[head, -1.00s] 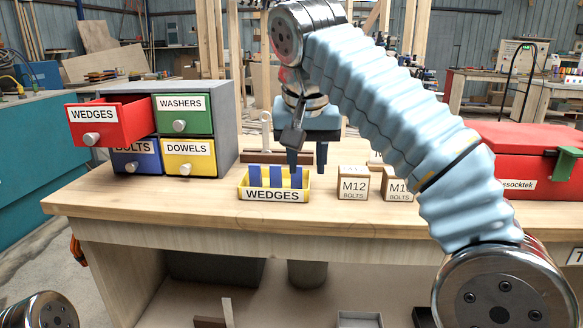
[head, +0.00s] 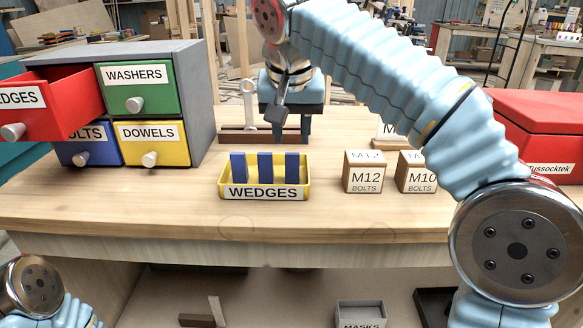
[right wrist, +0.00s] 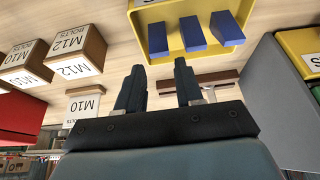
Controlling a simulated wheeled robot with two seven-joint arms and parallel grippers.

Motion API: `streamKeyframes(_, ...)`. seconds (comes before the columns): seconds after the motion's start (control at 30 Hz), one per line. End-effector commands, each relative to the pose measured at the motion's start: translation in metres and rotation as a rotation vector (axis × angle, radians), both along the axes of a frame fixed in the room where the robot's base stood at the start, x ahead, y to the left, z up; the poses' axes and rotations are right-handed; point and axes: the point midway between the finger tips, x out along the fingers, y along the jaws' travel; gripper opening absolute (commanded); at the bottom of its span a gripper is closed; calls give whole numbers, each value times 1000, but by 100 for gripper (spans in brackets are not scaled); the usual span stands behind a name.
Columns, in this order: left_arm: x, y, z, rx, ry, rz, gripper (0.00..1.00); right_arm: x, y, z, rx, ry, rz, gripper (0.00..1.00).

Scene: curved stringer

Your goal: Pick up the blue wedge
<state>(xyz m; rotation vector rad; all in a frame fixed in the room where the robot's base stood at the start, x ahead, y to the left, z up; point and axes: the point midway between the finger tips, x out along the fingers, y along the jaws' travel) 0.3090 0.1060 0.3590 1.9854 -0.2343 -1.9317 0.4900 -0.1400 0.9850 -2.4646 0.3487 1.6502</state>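Three blue wedges stand upright in a yellow bin (head: 224,186) labelled WEDGES: a left one (head: 238,167), a middle one (head: 265,167) and a right one (head: 292,167). The right wrist view shows the same wedges (right wrist: 193,34) and bin (right wrist: 178,14). My right gripper (head: 291,132) is open and empty. In the head view its fingers point down and appear just above and behind the bin's right part. In the right wrist view, the gripper (right wrist: 158,75) has a clear gap between its fingers and lies apart from the wedges. My left gripper is out of view.
Left is a drawer cabinet (head: 196,100) with its red WEDGES drawer (head: 60,105) pulled open. Right of the bin stand M12 (head: 364,176) and M10 (head: 415,174) bolt boxes, then a red toolbox (head: 545,140). A brown wooden piece (head: 240,135) lies behind the bin. The bench front is clear.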

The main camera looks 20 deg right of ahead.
Motion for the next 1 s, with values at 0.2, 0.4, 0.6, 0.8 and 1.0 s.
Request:
streamKeyframes(0.2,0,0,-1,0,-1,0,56,8,-3,-21,0,-1,0,36)
streamKeyframes(0.4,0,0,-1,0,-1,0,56,18,-7,-48,-2,1,-1,36)
streamKeyframes(0.6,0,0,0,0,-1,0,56,27,-9,-67,0,-1,0,36)
streamKeyframes(0.8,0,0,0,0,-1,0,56,27,-9,-68,1,-1,0,36)
streamKeyframes(1.0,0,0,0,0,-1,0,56,27,-9,-68,1,-1,0,9)
